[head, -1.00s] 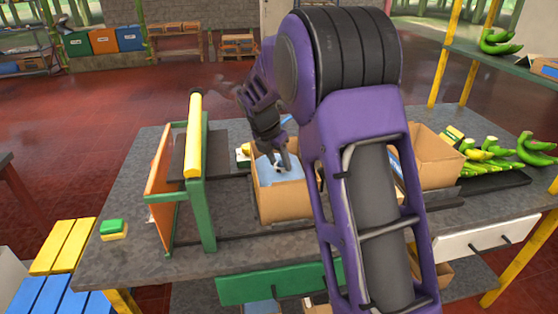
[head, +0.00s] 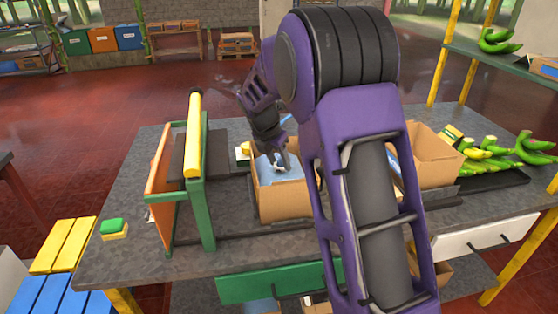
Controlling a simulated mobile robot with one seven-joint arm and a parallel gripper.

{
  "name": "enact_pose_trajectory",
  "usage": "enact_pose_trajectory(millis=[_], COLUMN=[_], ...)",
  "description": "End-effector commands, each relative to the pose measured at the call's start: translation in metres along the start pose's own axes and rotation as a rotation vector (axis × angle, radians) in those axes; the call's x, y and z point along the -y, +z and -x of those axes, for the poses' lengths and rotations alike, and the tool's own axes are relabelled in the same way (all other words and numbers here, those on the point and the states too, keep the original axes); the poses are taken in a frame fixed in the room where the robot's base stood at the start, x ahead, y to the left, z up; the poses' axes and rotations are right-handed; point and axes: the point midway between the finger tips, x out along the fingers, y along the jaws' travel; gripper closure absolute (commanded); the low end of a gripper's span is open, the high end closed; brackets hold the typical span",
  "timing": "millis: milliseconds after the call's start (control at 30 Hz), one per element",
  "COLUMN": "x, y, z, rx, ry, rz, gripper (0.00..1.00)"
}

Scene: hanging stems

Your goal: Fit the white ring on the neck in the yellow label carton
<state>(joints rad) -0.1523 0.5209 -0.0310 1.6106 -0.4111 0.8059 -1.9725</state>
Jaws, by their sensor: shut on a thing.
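My gripper (head: 279,163) is over the open top of the left cardboard carton (head: 284,201), fingers pointing down. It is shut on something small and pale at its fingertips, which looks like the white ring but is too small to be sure. Blue lining (head: 265,169) shows inside this carton; I cannot make out a neck there. A second open carton (head: 437,168) stands to the right, partly behind my arm. A yellow patch (head: 246,148) shows at the left carton's back left and another (head: 452,134) behind the right carton; I cannot tell which carton bears the yellow label.
A green frame with a yellow top bar (head: 194,135) and an orange panel (head: 160,187) stands left of the cartons. A green and yellow block (head: 113,228) lies at the table's left. Green bananas (head: 490,160) lie at the right. The front strip of the table (head: 180,268) is clear.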

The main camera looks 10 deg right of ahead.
Motion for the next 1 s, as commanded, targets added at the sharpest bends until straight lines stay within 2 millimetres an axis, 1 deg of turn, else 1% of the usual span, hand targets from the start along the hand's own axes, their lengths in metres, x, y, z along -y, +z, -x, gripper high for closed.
enact_pose_trajectory(millis=[567, 933, 967, 1000], x=[0.0002, 0.0002, 0.0002, 0.0001], y=[-0.0037, -0.0035, -0.0037, -0.0037], z=[-0.0088, -0.0085, -0.0088, -0.0090], rx=[-0.001, -0.001, -0.001, 0.000], ry=[-0.001, -0.001, 0.000, 0.000], rz=[0.000, 0.000, 0.000, 0.000], gripper=[1.00, 1.00, 0.49, 0.42])
